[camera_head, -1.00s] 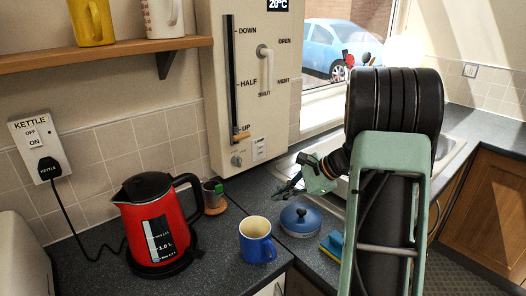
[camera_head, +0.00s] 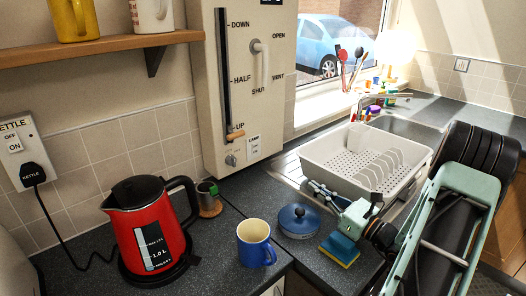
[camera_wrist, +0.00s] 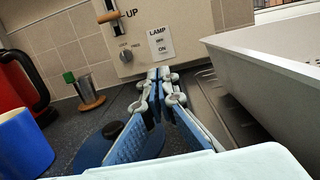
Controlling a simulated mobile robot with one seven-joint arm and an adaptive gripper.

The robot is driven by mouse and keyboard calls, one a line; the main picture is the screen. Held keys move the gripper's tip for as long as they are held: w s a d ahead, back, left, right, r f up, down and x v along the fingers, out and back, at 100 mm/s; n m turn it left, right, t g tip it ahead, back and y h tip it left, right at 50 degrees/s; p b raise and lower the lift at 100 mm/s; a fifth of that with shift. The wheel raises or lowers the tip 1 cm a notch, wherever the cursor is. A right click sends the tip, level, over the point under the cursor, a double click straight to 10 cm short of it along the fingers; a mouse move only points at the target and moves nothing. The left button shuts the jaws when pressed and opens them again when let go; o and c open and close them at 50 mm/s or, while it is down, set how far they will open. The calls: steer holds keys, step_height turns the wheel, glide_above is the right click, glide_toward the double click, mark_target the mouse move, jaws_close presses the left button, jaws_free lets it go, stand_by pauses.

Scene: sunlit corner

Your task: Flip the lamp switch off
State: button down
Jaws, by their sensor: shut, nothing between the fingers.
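The lamp switch (camera_head: 253,146) is a small white plate marked LAMP on the lower right of the cream wall box. In the wrist view the lamp switch (camera_wrist: 160,43) shows OFF above ON; I cannot tell its rocker position. A bright white glowing shape, apparently the lamp (camera_head: 397,48), stands by the window's right edge. My gripper (camera_head: 311,186) is shut and empty, over the counter and drainer edge, below and right of the switch. In the wrist view my gripper (camera_wrist: 160,74) has its fingertips together, pointing towards the box just under the switch plate, apparently apart from it.
The cream wall box (camera_head: 208,90) has a lever and a knob. A white dish rack (camera_head: 325,157) stands right of my gripper. A blue lidded pot (camera_head: 299,222), sponge (camera_head: 340,249), blue mug (camera_head: 256,243), small cup (camera_head: 207,192) and red kettle (camera_head: 150,240) occupy the counter.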

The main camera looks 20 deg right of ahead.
mark_target(256, 145)
stand_by(0.3)
steer(key=p+x, duration=0.2)
steer(key=x, duration=2.2)
steer(key=shift+d+p, duration=0.2)
steer(key=shift+p, duration=0.1)
steer(key=shift+w+r, duration=0.1)
steer(key=shift+w+a+r+g+h+p, duration=0.2)
steer(key=shift+w+r+g+h+p, duration=0.25)
steer(key=shift+p, duration=0.5)
steer(key=shift+s+f+g, duration=0.1)
steer(key=shift+f+g, duration=0.05)
steer(key=shift+g, duration=0.1)
